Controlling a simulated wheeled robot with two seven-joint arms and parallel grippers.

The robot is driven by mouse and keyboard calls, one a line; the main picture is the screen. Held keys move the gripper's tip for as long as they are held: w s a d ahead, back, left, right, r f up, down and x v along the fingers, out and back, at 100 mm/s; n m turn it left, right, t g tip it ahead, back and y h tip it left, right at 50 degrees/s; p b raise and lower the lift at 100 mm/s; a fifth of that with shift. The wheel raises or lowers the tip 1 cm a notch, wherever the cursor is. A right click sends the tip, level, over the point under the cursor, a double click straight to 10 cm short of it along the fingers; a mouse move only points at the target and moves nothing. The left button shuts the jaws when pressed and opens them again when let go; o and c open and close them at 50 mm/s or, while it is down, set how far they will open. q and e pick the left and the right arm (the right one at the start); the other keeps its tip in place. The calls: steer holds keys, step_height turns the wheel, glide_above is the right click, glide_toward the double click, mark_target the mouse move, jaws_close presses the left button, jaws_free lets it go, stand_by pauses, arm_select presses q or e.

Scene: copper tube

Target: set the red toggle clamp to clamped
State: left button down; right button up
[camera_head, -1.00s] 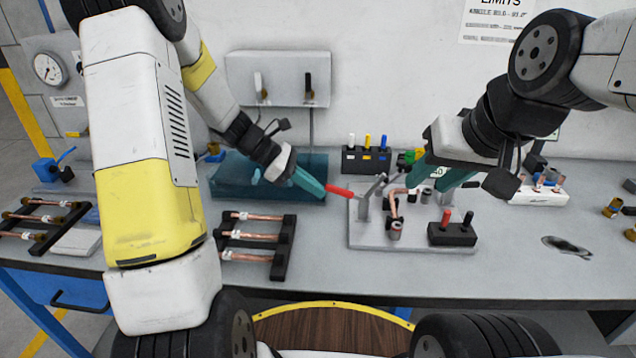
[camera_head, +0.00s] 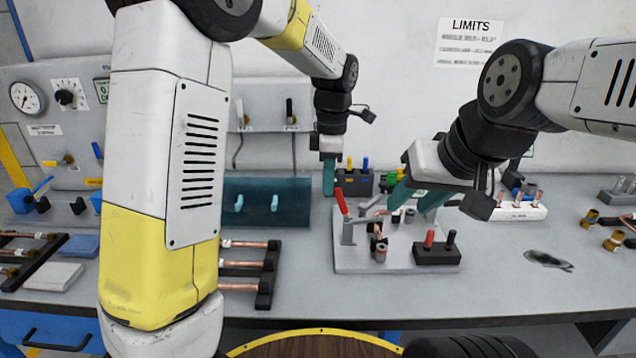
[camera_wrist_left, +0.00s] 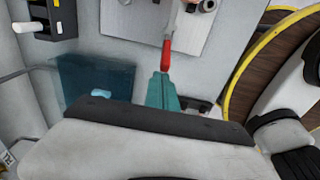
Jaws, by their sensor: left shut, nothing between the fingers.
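The red toggle clamp (camera_head: 347,232) stands on the left part of the light grey fixture plate (camera_head: 350,264). Its red handle (camera_head: 341,201) points up, leaning slightly left. My left gripper (camera_head: 328,192) is shut and empty, pointing down just left of and behind the handle's top. In the left wrist view its shut fingertips (camera_wrist_left: 163,76) are close to the red handle (camera_wrist_left: 166,56); contact cannot be told. My right gripper (camera_head: 410,207) is open, its teal fingers apart over the back of the plate near the copper tube (camera_head: 377,229), which is partly hidden.
A black block with red and black pegs (camera_head: 437,254) sits at the plate's front right. A rack of copper tubes (camera_head: 266,285) lies to the left, with a teal translucent box (camera_head: 290,204) behind it. The front table strip is clear.

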arm_select(q)
steer(key=shift+d+r+y, duration=0.2)
steer(key=shift+d+y, duration=0.3)
steer(key=shift+d, duration=0.15)
steer(key=shift+d+r, duration=0.2)
steer(key=shift+d, duration=0.4)
